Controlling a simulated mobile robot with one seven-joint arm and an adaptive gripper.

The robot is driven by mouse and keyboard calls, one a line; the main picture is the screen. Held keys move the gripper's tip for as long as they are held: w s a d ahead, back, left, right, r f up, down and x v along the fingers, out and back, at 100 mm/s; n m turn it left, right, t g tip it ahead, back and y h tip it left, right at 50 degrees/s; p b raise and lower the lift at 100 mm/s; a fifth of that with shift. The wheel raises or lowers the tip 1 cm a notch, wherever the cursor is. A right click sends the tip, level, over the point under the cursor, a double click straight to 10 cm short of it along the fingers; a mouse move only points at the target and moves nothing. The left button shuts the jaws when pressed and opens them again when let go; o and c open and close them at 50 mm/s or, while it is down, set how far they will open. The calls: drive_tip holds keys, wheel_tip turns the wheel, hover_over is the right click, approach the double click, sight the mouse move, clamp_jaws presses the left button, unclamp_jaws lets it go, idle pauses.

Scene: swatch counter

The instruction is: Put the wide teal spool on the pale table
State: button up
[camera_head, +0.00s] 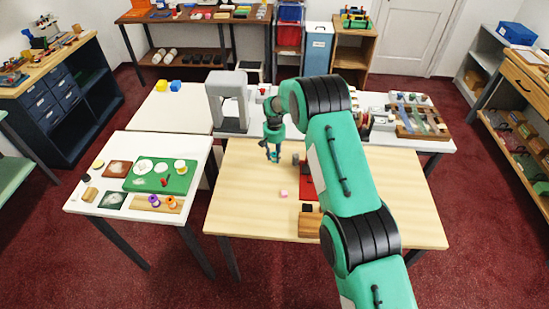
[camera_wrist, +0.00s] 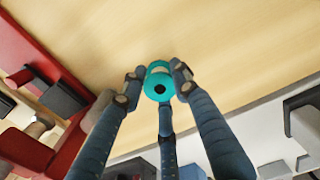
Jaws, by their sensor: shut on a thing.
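My gripper (camera_head: 274,156) is over the far part of the light wood table (camera_head: 245,195). In the wrist view, its fingers (camera_wrist: 158,80) are shut on the wide teal spool (camera_wrist: 158,91), which shows its round end with a dark hole. Bare wood surface shows beyond the spool.
The white left table (camera_head: 85,205) holds a green board (camera_head: 180,182) and small spools (camera_head: 171,202).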

sight(275, 154)
drive_tip(key=shift+f, duration=0.6)
drive_tip(key=shift+f, duration=0.15)
drive_tip(key=o, duration=1)
drive_tip(key=shift+c, duration=0.2)
drive_tip(key=shift+r, duration=0.2)
wheel_tip(275, 154, up, 12)
drive_tip(key=shift+f, duration=0.1)
idle(0.3)
